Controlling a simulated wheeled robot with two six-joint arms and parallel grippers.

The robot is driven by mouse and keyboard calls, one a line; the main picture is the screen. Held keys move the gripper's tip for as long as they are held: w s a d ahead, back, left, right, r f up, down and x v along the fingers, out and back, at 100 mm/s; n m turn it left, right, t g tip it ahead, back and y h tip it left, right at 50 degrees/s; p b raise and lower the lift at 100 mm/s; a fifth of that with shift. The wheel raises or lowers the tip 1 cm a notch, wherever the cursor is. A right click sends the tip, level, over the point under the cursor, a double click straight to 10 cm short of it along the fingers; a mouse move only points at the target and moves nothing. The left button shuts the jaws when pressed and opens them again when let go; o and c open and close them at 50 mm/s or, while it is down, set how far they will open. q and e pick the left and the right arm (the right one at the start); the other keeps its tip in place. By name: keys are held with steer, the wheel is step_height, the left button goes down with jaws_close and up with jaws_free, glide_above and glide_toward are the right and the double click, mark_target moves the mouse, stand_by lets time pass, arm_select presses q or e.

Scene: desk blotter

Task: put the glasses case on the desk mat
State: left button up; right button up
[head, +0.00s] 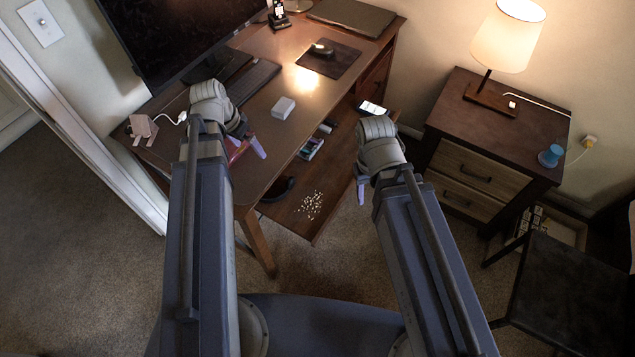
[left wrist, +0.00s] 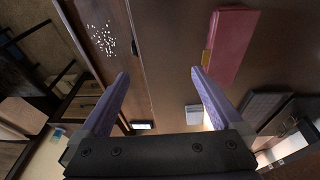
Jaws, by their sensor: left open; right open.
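The glasses case looks like the red-pink oblong case (left wrist: 232,45) on the desk in the left wrist view. In the head view only part of the case (head: 234,150) shows, beside and partly behind my left gripper (head: 248,146). My left gripper is open and empty; in the left wrist view its two purple fingers (left wrist: 160,85) are apart, with the case beyond the right finger. The desk mat (head: 341,66) is the dark mat at the back of the desk, with a mouse on it. My right gripper (head: 364,188) is open and empty, off the desk's front edge.
The keyboard (head: 254,82) and monitor (head: 180,30) are at the back left. A pulled-out drawer (head: 330,180) holds white bits and a bright-screened phone (head: 372,108). A nightstand (head: 500,120) is at right.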

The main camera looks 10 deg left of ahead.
arm_select(q)
steer(key=s+d+g+y, duration=0.1)
steer(key=s+d, duration=0.4)
steer(key=d, duration=0.6)
steer(key=s+d+g+y, duration=0.1)
steer(key=s+d, duration=0.3)
steer(key=d, duration=0.7)
steer(key=shift+s+f+n+g+y, duration=0.3)
steer(key=shift+s+y, duration=0.1)
steer(key=shift+y, duration=0.2)
